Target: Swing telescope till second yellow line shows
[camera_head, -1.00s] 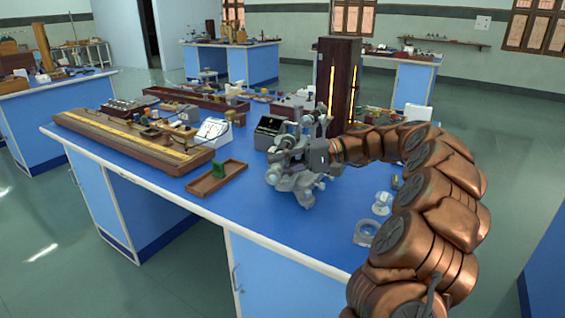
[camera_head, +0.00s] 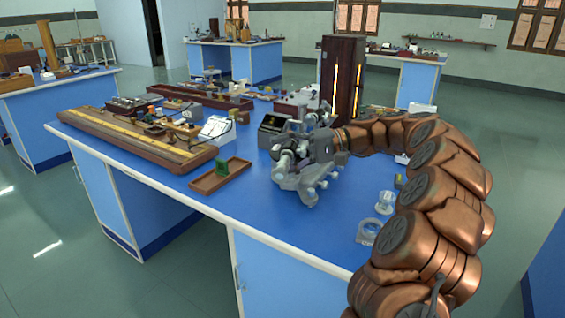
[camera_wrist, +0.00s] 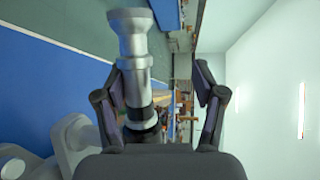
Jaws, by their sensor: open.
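The grey metal spectrometer (camera_head: 300,180) stands on the blue bench top near the middle. Its parts partly overlap my gripper in the head view. In the wrist view a grey telescope tube (camera_wrist: 136,60) with a wide eyepiece end runs lengthwise near the left finger. My gripper (camera_wrist: 165,82) is open, with one dark finger on each side of the view. The left finger is close to the tube; I cannot tell whether it touches. A gap shows between the tube and the right finger. In the head view my gripper (camera_head: 328,146) is at the spectrometer, its fingers hard to make out.
A tall dark wooden lamp box (camera_head: 342,80) with glowing yellow slits stands behind the spectrometer. A wooden tray (camera_head: 232,177) with a green block is to the left. A long wooden scale board (camera_head: 130,136) lies further left. Small glass items (camera_head: 385,202) lie near my arm.

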